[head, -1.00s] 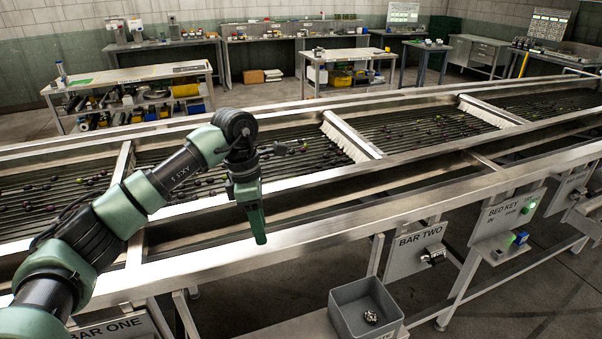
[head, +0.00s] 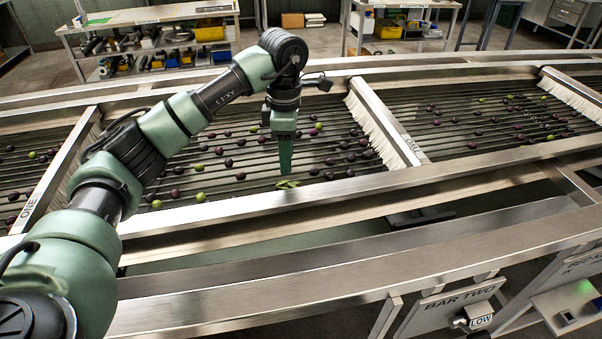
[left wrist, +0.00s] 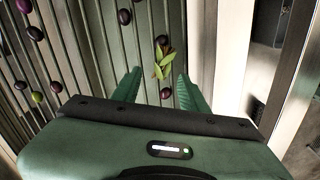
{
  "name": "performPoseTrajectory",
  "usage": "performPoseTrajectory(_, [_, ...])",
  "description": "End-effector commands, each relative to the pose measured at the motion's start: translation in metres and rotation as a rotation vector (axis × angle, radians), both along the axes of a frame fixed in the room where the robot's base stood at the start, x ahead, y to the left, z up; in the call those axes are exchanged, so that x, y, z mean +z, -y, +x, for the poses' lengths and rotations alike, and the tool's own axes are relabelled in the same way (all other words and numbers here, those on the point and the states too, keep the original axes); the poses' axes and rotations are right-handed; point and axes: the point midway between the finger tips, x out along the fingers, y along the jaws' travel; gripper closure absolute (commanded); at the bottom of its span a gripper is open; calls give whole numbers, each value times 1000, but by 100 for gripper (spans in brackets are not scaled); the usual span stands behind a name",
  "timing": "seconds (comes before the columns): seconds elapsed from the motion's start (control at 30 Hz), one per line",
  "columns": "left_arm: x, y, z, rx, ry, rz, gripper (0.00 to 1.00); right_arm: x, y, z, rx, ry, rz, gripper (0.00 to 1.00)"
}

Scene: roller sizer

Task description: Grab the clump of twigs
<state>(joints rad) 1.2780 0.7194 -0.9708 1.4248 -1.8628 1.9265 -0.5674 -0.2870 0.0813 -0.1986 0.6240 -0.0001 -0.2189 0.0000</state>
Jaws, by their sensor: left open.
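The clump of twigs (head: 288,184) shows as a small bunch of green leaves on the roller bed, near its front rail. In the left wrist view, the clump (left wrist: 163,63) has green leaves with a reddish part and lies ahead, between the lines of the two fingers. My left gripper (head: 285,168) points down just above the clump in the head view. Its two green fingers (left wrist: 158,88) are apart with nothing held between them. Whether the fingertips touch the clump cannot be told. My right gripper is not in view.
Dark and green olives (head: 241,176) lie scattered on the rollers around the clump. White brush bars stand across the bed, one labelled TWO (head: 385,125) to the right and one labelled ONE (head: 52,175) to the left. A metal front rail (head: 400,183) runs close by.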

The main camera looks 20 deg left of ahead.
Motion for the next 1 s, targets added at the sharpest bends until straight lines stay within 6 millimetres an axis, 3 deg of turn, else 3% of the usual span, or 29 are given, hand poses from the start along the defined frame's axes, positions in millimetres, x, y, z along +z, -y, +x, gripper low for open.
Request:
performPoseTrajectory(0.17, [-8,0,0,0,0,1,56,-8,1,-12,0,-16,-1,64])
performPoseTrajectory(0.4, [-30,1,0,0,-1,1,56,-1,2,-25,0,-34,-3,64])
performPoseTrajectory(0.8, [-81,6,0,1,-1,1,56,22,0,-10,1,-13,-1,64])
performPoseTrajectory(1.0, [-85,6,0,0,1,0,56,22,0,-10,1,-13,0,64])
